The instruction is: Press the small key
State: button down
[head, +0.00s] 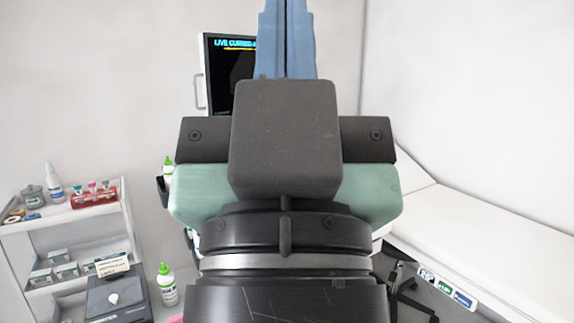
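My gripper (286,30) is raised in the middle of the head view, seen from behind. Its two blue fingers point up and lie side by side with only a thin dark line between them, so it looks shut and empty. The fingertips reach the top edge of the picture. Behind it stands a dark screen (222,75) in a white frame, with cyan and yellow lettering at its top. My gripper hides the right part of that screen and whatever is below it. I cannot make out a small key anywhere in this view.
A white shelf cart (75,218) with bottles and small boxes stands at the left. A white couch (480,238) runs along the right wall.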

notch_tip(320, 180, up, 15)
jog(key=p, duration=1.2)
jog(key=shift+f, duration=0.15)
